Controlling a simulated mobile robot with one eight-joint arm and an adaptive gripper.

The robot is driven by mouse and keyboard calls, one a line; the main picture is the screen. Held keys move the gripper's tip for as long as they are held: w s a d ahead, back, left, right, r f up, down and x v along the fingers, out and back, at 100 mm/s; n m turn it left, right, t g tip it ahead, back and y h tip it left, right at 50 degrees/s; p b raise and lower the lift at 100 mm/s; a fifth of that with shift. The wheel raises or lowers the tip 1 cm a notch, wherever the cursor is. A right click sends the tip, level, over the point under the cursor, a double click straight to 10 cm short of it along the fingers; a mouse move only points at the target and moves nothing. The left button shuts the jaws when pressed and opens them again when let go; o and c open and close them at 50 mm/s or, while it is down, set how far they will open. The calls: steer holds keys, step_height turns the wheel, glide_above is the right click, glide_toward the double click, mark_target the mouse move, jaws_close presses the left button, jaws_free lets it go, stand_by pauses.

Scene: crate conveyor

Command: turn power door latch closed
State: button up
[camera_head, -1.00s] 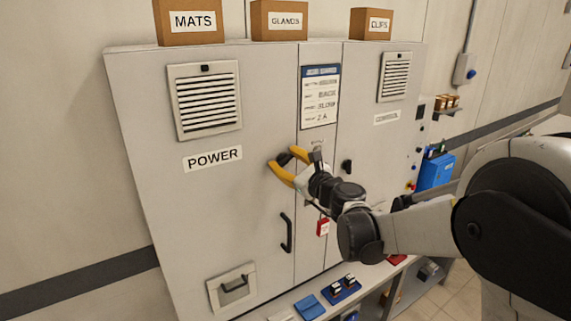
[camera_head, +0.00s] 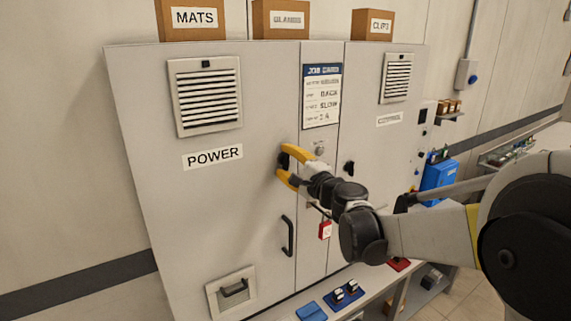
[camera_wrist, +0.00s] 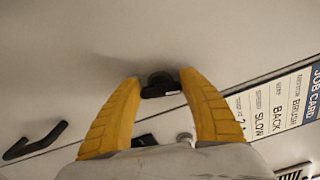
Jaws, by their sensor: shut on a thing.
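The grey cabinet's left door carries the POWER label (camera_head: 213,157). Its small black latch (camera_head: 284,160) sits near the door's right edge, mostly hidden behind my fingers. My gripper (camera_head: 282,162) has yellow fingers at this latch, one above and one below. In the wrist view the black latch (camera_wrist: 160,86) lies between the fingertips, its bar spanning from one to the other. My gripper (camera_wrist: 160,80) is shut on it there. The exact angle of the latch on the door is hard to tell.
The POWER door's black handle (camera_head: 287,235) is below my gripper. A second black latch (camera_head: 348,168) is on the CONTROL door, to the right. A red tag (camera_head: 325,230) hangs below my wrist. A job card (camera_head: 321,95) is above. A bench with small parts runs along the front.

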steer(key=shift+n, duration=1.1)
steer(key=o, duration=1.2)
steer(key=shift+f, duration=0.1)
steer(key=v, duration=1.2)
